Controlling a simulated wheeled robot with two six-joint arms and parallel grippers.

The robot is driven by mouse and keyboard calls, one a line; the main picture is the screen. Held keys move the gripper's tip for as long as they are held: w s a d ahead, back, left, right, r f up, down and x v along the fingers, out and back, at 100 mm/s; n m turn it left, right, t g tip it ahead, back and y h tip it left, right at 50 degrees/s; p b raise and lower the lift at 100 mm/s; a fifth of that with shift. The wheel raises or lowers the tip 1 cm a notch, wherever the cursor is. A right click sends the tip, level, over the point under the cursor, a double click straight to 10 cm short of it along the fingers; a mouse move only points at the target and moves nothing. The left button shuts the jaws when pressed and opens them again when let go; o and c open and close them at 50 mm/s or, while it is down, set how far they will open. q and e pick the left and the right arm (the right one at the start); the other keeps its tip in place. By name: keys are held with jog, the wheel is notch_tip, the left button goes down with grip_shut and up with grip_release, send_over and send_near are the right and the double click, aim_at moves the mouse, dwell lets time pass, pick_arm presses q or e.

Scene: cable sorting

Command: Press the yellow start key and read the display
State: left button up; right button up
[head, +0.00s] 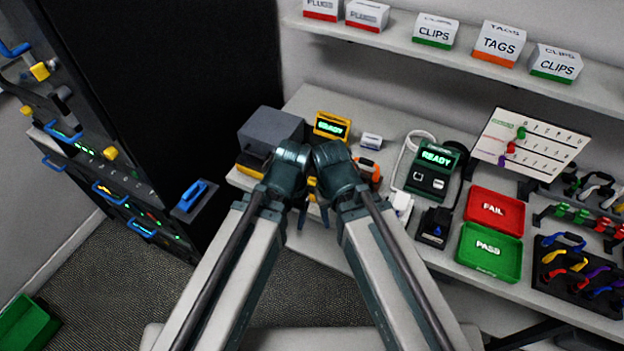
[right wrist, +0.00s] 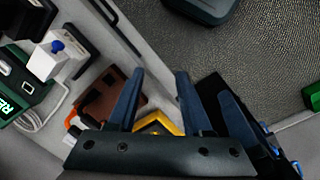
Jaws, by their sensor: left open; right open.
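The green tester (head: 432,168) stands on the bench with its display (head: 437,157) lit and reading READY. Pale and dark keys show on its front, but I cannot make out a yellow key there. A yellow device (head: 333,126) further left also has a lit display, which seems to read READY. In the right wrist view, the tester (right wrist: 18,85) is cut off at the left edge. My left gripper (head: 288,205) is open in front of the bench. My right gripper (right wrist: 158,85) is open and empty beside it, apart from the tester; the arms partly hide the fingers in the head view.
A red FAIL tray (head: 494,209) and a green PASS tray (head: 490,252) lie right of the tester. Cable racks (head: 580,270) fill the far right. A grey box (head: 270,130) stands at the left bench end. A dark cabinet (head: 120,190) stands at left.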

grip_shut()
dwell(1.6)
